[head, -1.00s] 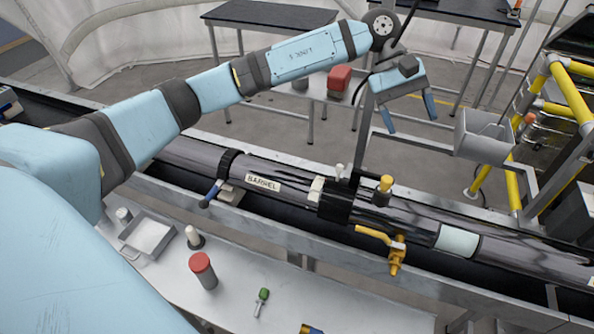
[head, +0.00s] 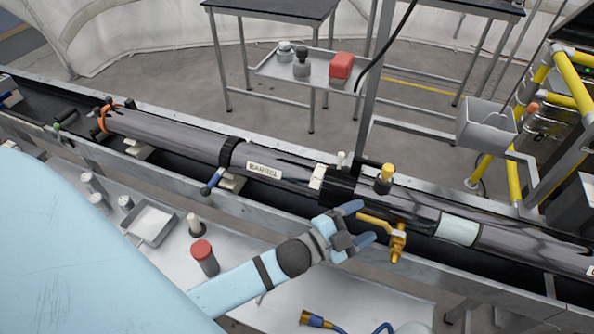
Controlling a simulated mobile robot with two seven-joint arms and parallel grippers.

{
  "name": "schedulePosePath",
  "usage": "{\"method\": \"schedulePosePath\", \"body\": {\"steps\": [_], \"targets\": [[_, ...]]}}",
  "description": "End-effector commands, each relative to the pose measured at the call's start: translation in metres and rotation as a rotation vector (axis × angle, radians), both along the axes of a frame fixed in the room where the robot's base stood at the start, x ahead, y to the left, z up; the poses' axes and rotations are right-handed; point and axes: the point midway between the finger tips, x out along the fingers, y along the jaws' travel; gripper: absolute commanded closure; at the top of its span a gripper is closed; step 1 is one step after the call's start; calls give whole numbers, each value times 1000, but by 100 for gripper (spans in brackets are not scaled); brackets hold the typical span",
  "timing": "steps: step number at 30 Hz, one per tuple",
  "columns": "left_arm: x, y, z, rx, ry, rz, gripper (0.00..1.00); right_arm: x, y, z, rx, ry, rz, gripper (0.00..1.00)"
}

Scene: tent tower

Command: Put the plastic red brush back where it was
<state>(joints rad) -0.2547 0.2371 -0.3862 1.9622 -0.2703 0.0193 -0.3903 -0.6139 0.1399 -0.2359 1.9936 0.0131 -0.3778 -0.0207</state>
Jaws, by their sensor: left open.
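My left gripper (head: 360,223) is open and empty in the head view. Its fingers point right, in front of the dark barrel (head: 290,172) and just left of the yellow valve handle (head: 396,240). A red, block-like thing (head: 341,66) lies at the right end of a grey tray (head: 318,82) beyond the barrel. It may be the red brush, but no bristles can be made out. A cylinder with a red top (head: 204,257) stands on the near bench, left of my left forearm. My right gripper is not in view.
The long metal trough (head: 210,195) with the barrel runs between the near bench and the far tray. A shallow metal tray (head: 150,224) and a blue-and-yellow connector (head: 315,319) lie on the near bench. A grey bin (head: 486,127) hangs at right.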

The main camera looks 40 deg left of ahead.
Motion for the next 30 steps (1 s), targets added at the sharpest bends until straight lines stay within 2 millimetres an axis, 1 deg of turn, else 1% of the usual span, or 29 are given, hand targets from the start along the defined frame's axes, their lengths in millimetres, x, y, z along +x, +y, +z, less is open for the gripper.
{"method": "schedulePosePath", "body": {"steps": [1, 2, 3, 4, 6, 9, 10, 12, 14, 21, 23, 28, 30], "targets": [[-21, 11, -32, -84, 158, 49, 30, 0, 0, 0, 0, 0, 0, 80], [-32, 18, -49, -135, 251, 80, 30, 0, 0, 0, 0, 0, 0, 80], [-48, 26, -71, -205, 367, 121, 30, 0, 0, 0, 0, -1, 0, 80], [-61, 32, -86, -251, 448, 152, 30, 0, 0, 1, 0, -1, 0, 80], [-90, 42, -115, -347, 610, 220, 30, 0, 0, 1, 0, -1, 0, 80], [-122, 52, -142, -444, 769, 293, 30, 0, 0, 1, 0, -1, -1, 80], [-129, 54, -148, -465, 803, 309, 30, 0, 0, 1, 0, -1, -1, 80], [-140, 56, -156, -496, 853, 335, 30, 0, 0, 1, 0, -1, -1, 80], [-145, 57, -159, -510, 874, 346, 30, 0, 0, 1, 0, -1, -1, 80], [-145, 57, -159, -512, 878, 348, 30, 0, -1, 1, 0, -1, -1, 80], [-145, 57, -156, -511, 877, 348, 30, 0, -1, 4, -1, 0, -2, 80], [-145, 60, -134, -510, 872, 354, 30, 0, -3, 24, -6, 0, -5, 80], [-145, 61, -135, -510, 870, 356, 30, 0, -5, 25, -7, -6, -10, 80]]}}
